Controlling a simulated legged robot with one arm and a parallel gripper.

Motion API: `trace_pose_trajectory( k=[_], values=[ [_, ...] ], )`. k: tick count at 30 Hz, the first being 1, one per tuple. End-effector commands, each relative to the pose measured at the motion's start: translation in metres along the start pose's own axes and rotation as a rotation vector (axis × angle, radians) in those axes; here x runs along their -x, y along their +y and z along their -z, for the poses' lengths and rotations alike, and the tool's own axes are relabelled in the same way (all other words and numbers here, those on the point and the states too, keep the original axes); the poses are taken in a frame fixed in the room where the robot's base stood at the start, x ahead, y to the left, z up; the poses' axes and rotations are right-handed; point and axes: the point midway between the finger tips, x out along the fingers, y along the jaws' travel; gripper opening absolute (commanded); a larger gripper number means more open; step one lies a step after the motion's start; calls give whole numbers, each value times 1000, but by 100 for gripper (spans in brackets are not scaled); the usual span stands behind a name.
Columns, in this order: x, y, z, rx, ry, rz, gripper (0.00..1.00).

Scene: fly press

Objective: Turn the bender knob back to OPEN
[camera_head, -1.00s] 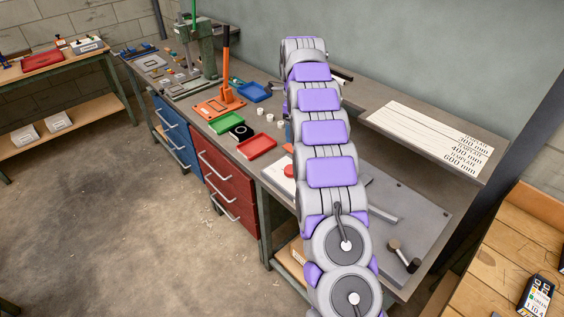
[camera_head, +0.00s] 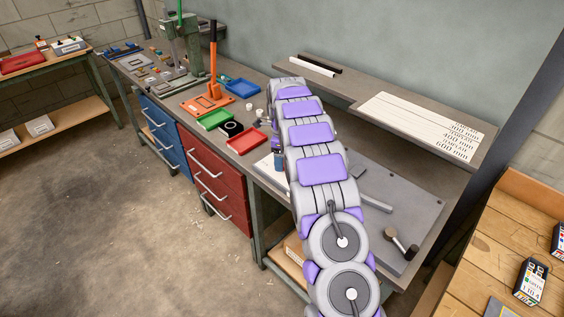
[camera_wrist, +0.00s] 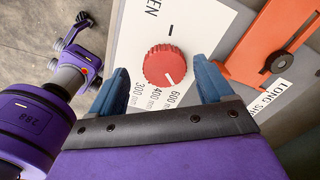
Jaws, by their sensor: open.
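The red bender knob (camera_wrist: 164,66) sits on a pale plate (camera_wrist: 215,28) in the wrist view. A white line on the knob points down toward the 600 mm label, among the 300, 400 and 600 mm labels. Letters "EN" and a black tick show above the knob, the rest of the word cut off. My gripper (camera_wrist: 161,74) is open, with one blue finger on each side of the knob. Gaps show between the fingers and the knob, and whether they reach its height I cannot tell. In the head view, my arm hides the knob.
An orange slotted part (camera_wrist: 262,45) with a black knob lies right of the red knob. In the head view, a red tray (camera_head: 247,141), a green tray (camera_head: 215,119) and an orange lever press (camera_head: 207,102) stand left of my arm. A shelf with a white board (camera_head: 420,125) is behind.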

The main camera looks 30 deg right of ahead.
Motion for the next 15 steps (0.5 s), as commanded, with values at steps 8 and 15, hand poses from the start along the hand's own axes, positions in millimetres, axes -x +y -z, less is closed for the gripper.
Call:
trace_pose_trajectory(
  k=[8,15],
  values=[
    [-16,-2,3,-2,-2,0,80],
    [-15,0,0,-2,0,2,78]
  ],
)
